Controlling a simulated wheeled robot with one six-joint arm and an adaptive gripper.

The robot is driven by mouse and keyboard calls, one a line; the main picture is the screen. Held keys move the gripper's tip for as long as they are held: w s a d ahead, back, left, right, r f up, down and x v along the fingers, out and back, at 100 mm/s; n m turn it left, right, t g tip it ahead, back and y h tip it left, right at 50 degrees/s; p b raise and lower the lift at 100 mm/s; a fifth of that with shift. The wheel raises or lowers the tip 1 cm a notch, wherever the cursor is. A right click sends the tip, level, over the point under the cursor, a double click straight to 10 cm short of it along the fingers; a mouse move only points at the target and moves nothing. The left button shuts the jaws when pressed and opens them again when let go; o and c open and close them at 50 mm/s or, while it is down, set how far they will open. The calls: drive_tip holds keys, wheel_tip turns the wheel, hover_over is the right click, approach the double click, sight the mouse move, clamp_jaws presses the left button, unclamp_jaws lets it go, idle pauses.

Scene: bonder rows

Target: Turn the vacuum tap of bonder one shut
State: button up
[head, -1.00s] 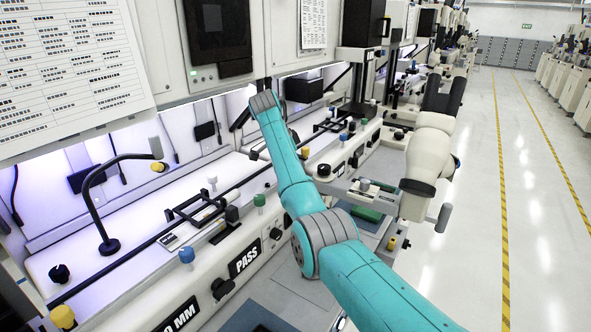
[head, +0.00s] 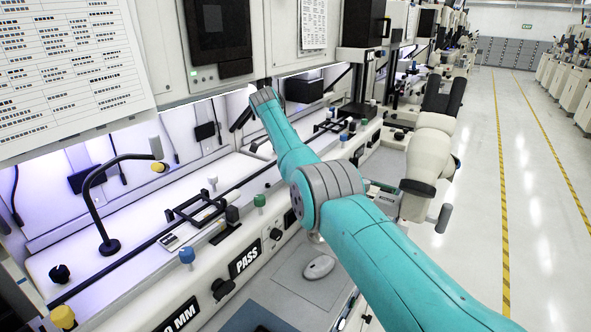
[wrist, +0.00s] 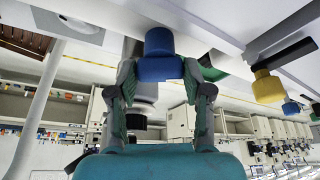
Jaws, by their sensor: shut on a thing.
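In the wrist view, my gripper (wrist: 160,82) is shut on a blue knob (wrist: 160,48), with one finger on each side of it. The knob hangs from a pale panel edge in this tilted view. No label shows beside it, so I cannot tell which bonder it belongs to or how far it is turned. In the head view, my teal arm reaches towards the bench row, and its far end hides the gripper and the held knob. Another blue knob (head: 186,256) stands on the nearest bench front, apart from my arm.
A green knob (wrist: 211,70) is close behind the right finger, and a yellow knob (wrist: 267,88) is further right. In the head view, a green knob (head: 260,201), a black lamp arm (head: 92,200) and a white mouse (head: 319,267) are near my arm.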

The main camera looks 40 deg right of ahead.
idle(0.4)
drive_tip(key=o, duration=1.2)
drive_tip(key=shift+c, duration=0.2)
drive_tip(key=shift+n, duration=0.3)
